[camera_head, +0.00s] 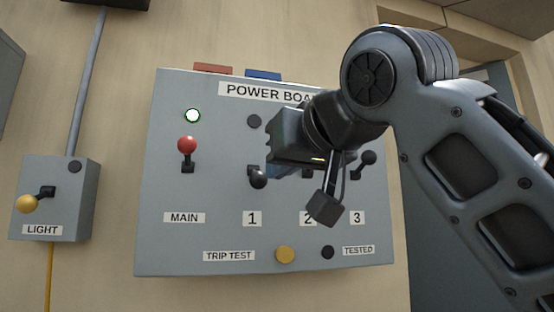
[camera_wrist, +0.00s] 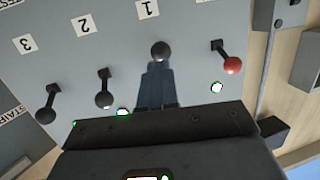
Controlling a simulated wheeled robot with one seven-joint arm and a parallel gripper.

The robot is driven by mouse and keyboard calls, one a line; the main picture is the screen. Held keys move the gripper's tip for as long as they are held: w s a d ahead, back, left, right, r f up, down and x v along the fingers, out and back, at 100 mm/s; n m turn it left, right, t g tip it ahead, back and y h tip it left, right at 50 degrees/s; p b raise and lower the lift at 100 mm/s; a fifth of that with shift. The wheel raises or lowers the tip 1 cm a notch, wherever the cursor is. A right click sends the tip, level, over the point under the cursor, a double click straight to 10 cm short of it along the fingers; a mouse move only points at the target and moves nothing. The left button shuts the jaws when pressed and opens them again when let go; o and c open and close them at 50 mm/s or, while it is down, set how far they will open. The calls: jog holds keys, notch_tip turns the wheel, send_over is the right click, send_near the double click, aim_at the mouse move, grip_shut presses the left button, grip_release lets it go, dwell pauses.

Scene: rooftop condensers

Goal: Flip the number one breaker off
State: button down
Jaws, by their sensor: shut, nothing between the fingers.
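The number one breaker's black-knobbed lever (camera_head: 258,180) points down towards its label 1 on the grey power board (camera_head: 200,245). The lamp (camera_head: 254,121) above it is dark. In the wrist view, which is upside down, the same knob (camera_wrist: 160,50) lies right at the tips of my gripper (camera_wrist: 157,66); I cannot tell if they touch. My gripper (camera_head: 272,172) is shut and empty, just right of the knob in the head view. My gripper hides breaker one's lamp in the wrist view.
The red MAIN lever (camera_head: 187,147) is up, its lamp (camera_head: 193,116) lit green. Breakers two (camera_wrist: 104,100) and three (camera_wrist: 45,117) are up, with green-lit lamps. A yellow trip test button (camera_head: 285,254) sits below. A light switch box (camera_head: 60,210) is at left.

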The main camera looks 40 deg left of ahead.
jog(key=v, duration=1)
jog(key=shift+d+r, duration=0.2)
jog(key=shift+s, duration=0.1)
